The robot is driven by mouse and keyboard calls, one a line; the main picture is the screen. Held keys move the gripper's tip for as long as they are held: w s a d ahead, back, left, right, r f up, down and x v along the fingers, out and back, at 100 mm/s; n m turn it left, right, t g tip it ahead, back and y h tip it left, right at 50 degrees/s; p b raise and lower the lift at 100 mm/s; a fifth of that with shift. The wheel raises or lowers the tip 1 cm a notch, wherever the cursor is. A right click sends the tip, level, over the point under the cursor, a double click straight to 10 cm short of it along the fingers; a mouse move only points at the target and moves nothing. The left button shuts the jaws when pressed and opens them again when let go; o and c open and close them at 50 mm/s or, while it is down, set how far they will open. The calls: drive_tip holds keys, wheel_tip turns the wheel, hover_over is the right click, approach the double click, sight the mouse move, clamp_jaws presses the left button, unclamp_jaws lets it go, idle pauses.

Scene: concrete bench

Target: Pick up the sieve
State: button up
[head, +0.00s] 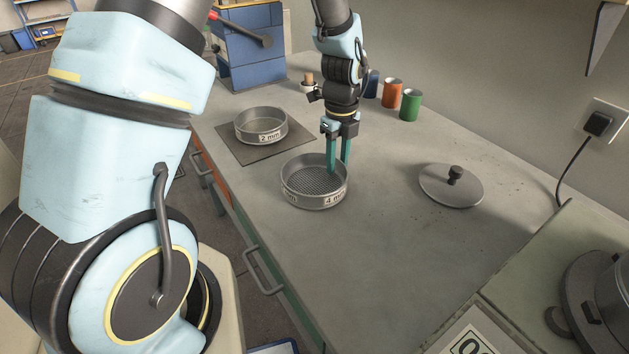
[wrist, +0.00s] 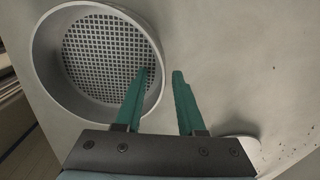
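A round metal sieve (head: 303,197) labelled "4 mm" stands on the concrete bench. Its rim and square mesh (wrist: 100,50) fill the upper left of the wrist view. My gripper (head: 338,168) points down at the sieve's far right rim. Its two teal fingers are apart with a gap between them. In the wrist view the gripper (wrist: 161,72) has its left finger over the mesh inside the rim and its right finger outside. The rim passes between them; I see no contact. A second sieve (head: 261,126), labelled "2 mm", sits on a dark mat (head: 236,151) behind.
A round lid with a black knob (head: 451,190) lies to the right on the bench (head: 390,260). Orange (head: 392,93) and green (head: 410,105) cups stand behind my gripper. A machine (head: 595,290) is at the front right. The bench in front of the sieve is clear.

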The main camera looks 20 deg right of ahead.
drive_tip(key=shift+f, duration=0.25)
clamp_jaws()
idle(1.3)
